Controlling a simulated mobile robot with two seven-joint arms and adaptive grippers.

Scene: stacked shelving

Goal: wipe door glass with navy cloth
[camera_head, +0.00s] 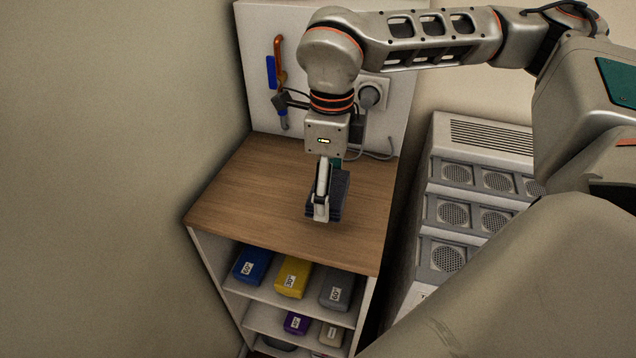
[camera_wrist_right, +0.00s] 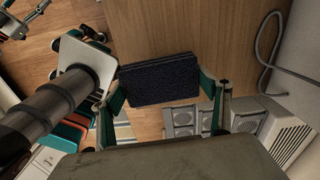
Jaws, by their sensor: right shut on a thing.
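A folded dark navy cloth (camera_head: 341,192) is at my right gripper (camera_head: 322,200), over the wooden top of a shelf unit in the head view. The right gripper points down and is shut on the cloth. In the right wrist view the cloth (camera_wrist_right: 158,80) looks like a flat folded stack between the two teal-sided fingers (camera_wrist_right: 165,92). I cannot tell whether the cloth touches the wooden top. I see no door glass that I can make out in either view.
The shelf unit's wooden top (camera_head: 250,190) is otherwise clear. Blue (camera_head: 253,264), yellow (camera_head: 292,276) and grey (camera_head: 337,291) labelled items lie on the shelf below. A back panel (camera_head: 262,35) carries hanging tools and a socket (camera_head: 371,95). A grey vented unit (camera_head: 485,140) stands right.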

